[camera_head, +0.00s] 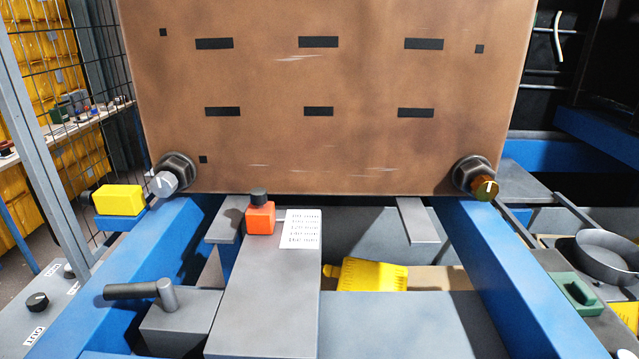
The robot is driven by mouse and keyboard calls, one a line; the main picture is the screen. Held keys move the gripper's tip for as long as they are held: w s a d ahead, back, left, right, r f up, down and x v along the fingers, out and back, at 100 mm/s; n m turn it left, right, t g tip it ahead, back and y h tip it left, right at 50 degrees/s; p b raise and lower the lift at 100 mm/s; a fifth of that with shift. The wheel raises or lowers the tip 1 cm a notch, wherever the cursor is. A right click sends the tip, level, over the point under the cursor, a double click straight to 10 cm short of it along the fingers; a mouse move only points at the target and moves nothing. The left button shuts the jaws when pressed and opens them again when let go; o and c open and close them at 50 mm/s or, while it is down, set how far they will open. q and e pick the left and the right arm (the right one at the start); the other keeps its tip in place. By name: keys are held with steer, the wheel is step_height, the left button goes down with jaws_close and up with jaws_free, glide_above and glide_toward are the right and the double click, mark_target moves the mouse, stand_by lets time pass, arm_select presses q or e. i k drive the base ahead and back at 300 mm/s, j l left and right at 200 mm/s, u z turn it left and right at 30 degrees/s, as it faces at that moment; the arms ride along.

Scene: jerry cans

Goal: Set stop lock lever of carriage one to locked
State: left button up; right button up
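A dark grey lever (133,291) with a cylindrical handle points left from an upright pivot post (166,294) on a grey block (180,323) at the lower left. I cannot tell whether it is the stop lock lever of carriage one, or whether its position means locked. A large brown plate (320,75) with dark slots stands upright behind it, between two blue rails. Neither of my grippers is in view.
An orange block with a black cap (260,215) and a printed white label (300,229) sit on the central grey housing (265,290). A yellow jerry can (372,275) lies to its right. A black knob (37,302) is at far left; a round pan (606,256) is at right.

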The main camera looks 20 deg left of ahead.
mark_target(162, 289)
steer(key=u, duration=1.5)
steer(key=k+z, duration=0.15)
steer(key=k, duration=0.2)
steer(key=k+l+z, duration=0.2)
steer(key=k, duration=0.15)
